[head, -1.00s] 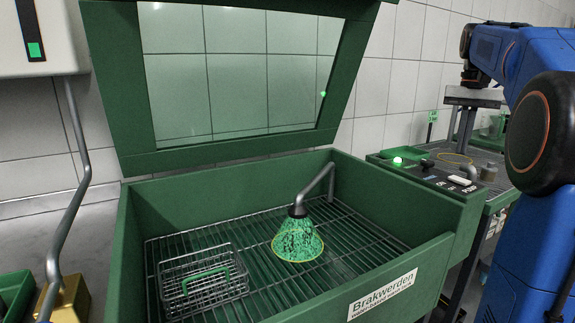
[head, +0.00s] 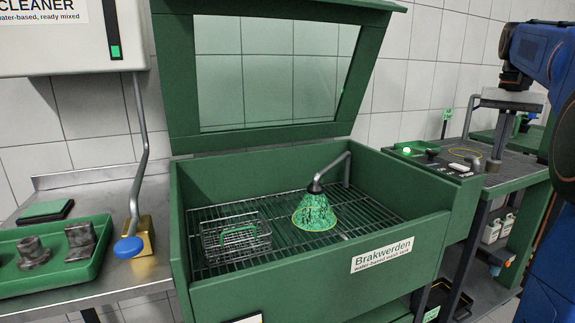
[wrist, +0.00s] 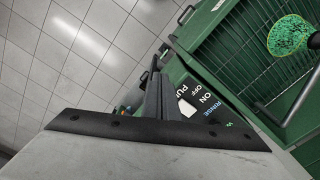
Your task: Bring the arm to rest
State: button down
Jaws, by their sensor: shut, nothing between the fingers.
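My gripper (head: 497,150) is at the right of the head view, at the end of my blue arm, with its fingers pointing down. Its fingers also show in the wrist view (wrist: 160,95), shut together and empty. In the head view it appears over or in front of the bench right of the green wash tank (head: 290,285). In the wrist view the control panel (wrist: 208,100), with PUMP and RINSE labels and a white switch, lies beyond the fingers. I see no contact, but the fingertips' exact height is unclear.
The tank's lid (head: 165,90) stands open. A wire basket (head: 235,240) and a green spray cone (head: 314,212) are inside. At left, a green tray (head: 50,281) holds dark metal parts near a blue-capped lever (head: 128,250) under the cleaner dispenser (head: 70,45).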

jog(key=s+a+f+n+t, duration=0.1)
jog(key=s+a+f, duration=0.25)
jog(key=a, duration=0.25)
jog(key=s+a+f+n+t, duration=0.1)
jog(key=s+a+f+n, duration=0.2)
jog(key=a, duration=0.4)
jog(key=s+a+f, duration=0.4)
jog(key=s+a, duration=0.1)
jog(key=a, duration=0.1)
jog(key=s+a+f+n+t, duration=0.1)
jog(key=s+a+f+n, duration=0.1)
jog(key=s+a+f, duration=0.3)
jog(key=s+a+f+n+t, duration=0.1)
jog(key=s+a+f, duration=0.3)
jog(key=s+f, duration=0.4)
notch_tip(320, 180, down, 5)
jog(key=shift+s+a+r+n+t, duration=0.1)
jog(key=shift+s+a+n+t, duration=0.3)
jog(key=shift+n, duration=0.2)
jog(key=shift+r, duration=0.1)
